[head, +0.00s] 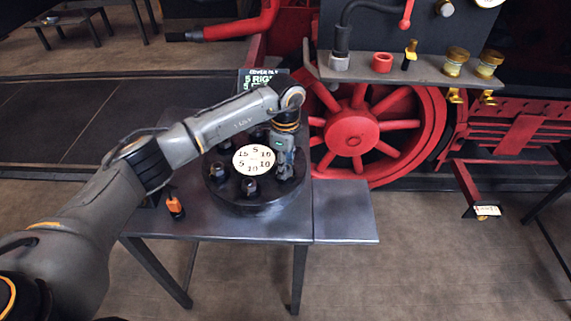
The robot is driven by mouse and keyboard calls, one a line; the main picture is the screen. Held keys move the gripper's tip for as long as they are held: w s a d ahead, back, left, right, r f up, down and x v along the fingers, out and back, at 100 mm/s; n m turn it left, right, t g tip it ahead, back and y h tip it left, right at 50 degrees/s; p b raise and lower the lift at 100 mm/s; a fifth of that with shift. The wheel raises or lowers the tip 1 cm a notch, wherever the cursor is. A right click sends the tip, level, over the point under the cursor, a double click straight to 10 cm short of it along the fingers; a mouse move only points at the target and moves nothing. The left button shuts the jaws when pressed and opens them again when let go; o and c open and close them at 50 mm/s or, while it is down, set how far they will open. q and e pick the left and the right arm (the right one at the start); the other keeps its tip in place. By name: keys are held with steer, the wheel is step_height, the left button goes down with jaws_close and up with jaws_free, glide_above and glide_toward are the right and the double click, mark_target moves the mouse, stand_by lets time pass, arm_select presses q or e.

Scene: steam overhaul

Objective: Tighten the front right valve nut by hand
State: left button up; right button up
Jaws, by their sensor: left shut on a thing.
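The round black valve cover (262,203) lies on the grey metal table (235,226), with a cream number disc (254,159) at its middle. Dark nuts stand around the disc, one at the front (249,187) and one at the front left (217,171). My left gripper (284,172) points down at the cover's right side, shut on the front right valve nut. Its fingers hide most of that nut, and the arm covers part of the cover's back. My right gripper is out of view.
An orange-and-black object (175,206) is on the table's left. A black sign with green letters (259,79) stands behind the cover. The red locomotive wheel (352,138) is close behind. A shelf at upper right holds a red ring (382,62) and brass parts (455,62).

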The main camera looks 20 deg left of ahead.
arm_select(q)
steer(key=m+b, duration=0.2)
steer(key=m, duration=0.1)
steer(key=shift+f, duration=0.1)
steer(key=m+b, duration=0.3)
steer(key=m, duration=0.1)
steer(key=shift+m, duration=0.4)
steer(key=m+b, duration=0.2)
steer(key=m, duration=0.1)
steer(key=shift+m+b, duration=0.65)
steer(key=shift+m, duration=0.95)
steer(key=shift+w+r, duration=0.1)
steer(key=shift+r, duration=0.1)
steer(key=o, duration=1.2)
steer(key=shift+c, duration=0.2)
